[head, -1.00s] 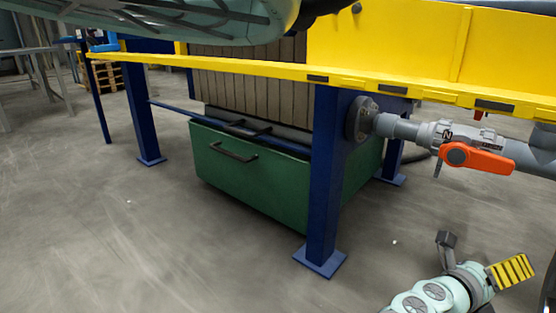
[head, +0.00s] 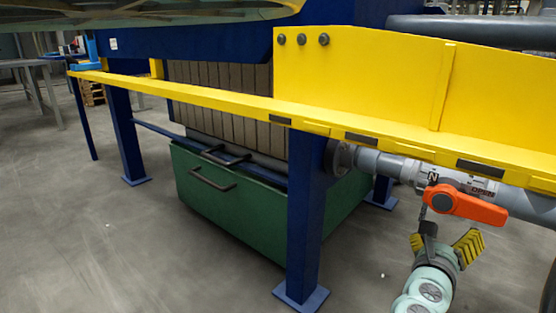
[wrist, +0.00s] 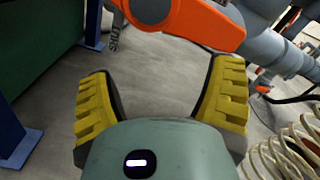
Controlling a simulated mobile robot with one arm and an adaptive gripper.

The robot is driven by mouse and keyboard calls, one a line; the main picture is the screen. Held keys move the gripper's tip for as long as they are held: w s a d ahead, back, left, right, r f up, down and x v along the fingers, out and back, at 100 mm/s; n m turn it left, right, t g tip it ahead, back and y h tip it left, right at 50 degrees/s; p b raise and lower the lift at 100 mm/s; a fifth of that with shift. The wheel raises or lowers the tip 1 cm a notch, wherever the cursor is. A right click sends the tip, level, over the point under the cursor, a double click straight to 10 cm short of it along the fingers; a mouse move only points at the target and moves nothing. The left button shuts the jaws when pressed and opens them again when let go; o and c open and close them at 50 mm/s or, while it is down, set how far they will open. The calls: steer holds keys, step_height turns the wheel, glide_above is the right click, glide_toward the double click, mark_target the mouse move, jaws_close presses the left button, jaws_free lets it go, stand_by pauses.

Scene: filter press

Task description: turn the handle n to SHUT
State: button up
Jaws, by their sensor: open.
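The orange handle n (head: 466,205) sits on a grey valve (head: 455,178) in the pipe. It lies roughly along the pipe, its long end pointing right, beside the word OPEN. An N tag shows above its pivot. In the wrist view the handle (wrist: 195,18) crosses the top, and a SHUT plate (wrist: 114,36) hangs left of its pivot end. My gripper (head: 447,243) is just below the handle in the head view, its yellow-padded fingers spread. In the wrist view my gripper (wrist: 160,90) is empty, with bare floor between the fingers and the handle beyond them.
A yellow rail (head: 230,104) runs above the valve. A blue post (head: 304,220) and a green bin (head: 225,210) stand to the left. In the wrist view, another orange handle (wrist: 263,89) and a coiled pale hose (wrist: 295,150) are at the right. The floor in front is clear.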

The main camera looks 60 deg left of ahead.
mark_target(473, 211)
steer(key=w+d+r+n+p, duration=0.1)
steer(key=n+p, duration=0.3)
steer(key=r+n+p, duration=0.1)
steer(key=n+p, duration=0.3)
steer(key=w+d+r+n+p, duration=0.1)
steer(key=r+n+p, duration=0.1)
steer(key=n+p, duration=0.1)
steer(key=shift+w+d+r+n+p, duration=0.1)
steer(key=shift+w+d+n+p, duration=0.25)
steer(key=shift+n+p, duration=0.1)
steer(key=b+x, duration=0.1)
steer(key=x, duration=0.3)
steer(key=shift+w+a+r, duration=0.1)
steer(key=shift+a+r, duration=0.05)
steer(key=shift+w+a, duration=0.15)
steer(key=shift+w, duration=0.45)
steer(key=shift+o, duration=0.3)
